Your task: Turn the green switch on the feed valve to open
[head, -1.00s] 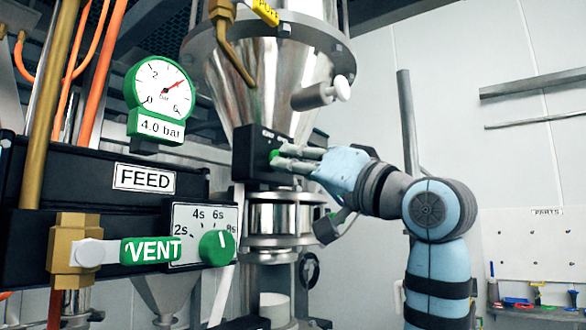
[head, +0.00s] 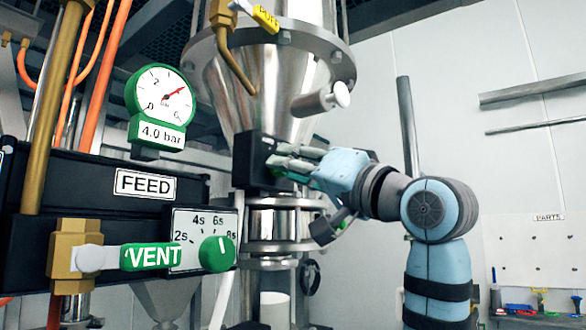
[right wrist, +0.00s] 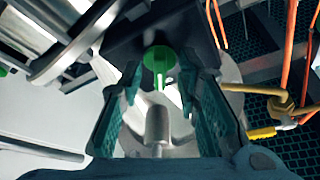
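The green switch (right wrist: 158,62) is a round knob with a raised bar, seen in the right wrist view between my fingertips. In the head view only a small green part of it (head: 278,172) shows by the fingertips, at the black valve box (head: 252,160) under the steel hopper. My right gripper (head: 275,164) reaches this box from the right. In the right wrist view my right gripper (right wrist: 160,75) is open, its fingers on either side of the bar with gaps visible. The switch's marked position cannot be read. My left gripper is not in view.
Left of it are a black panel with a FEED label (head: 145,184), a green VENT lever (head: 152,256), a green timer knob (head: 217,253) and a pressure gauge (head: 160,95). The steel hopper (head: 270,85) stands above. Free air lies right of my right arm.

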